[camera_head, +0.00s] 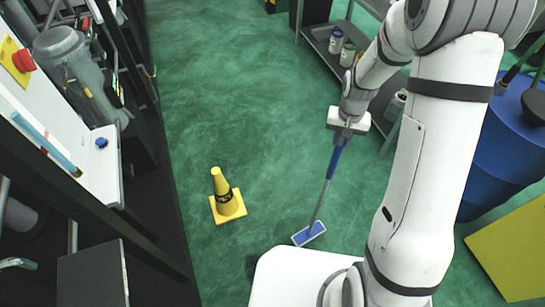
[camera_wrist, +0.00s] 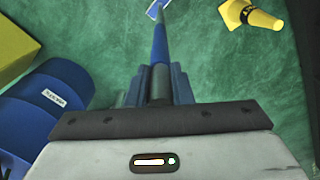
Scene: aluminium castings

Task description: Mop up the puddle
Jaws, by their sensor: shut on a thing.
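My gripper (camera_head: 347,131) is shut on the upper part of the handle of a mop (camera_head: 329,170), near the middle of the head view. In the wrist view, my gripper's fingers (camera_wrist: 158,86) close around the blue handle (camera_wrist: 160,45), and the mop head shows at the top edge. I cannot make out a distinct puddle on the mottled green floor; my base and arm hide part of it.
A yellow cone (camera_head: 226,202) with a dark band stands on the floor left of the mop head. Blue drums (camera_head: 503,150) and a yellow box-like surface (camera_head: 515,250) are at right. A shelf (camera_head: 322,42) with containers stands behind. A workbench (camera_head: 98,180) lines the left.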

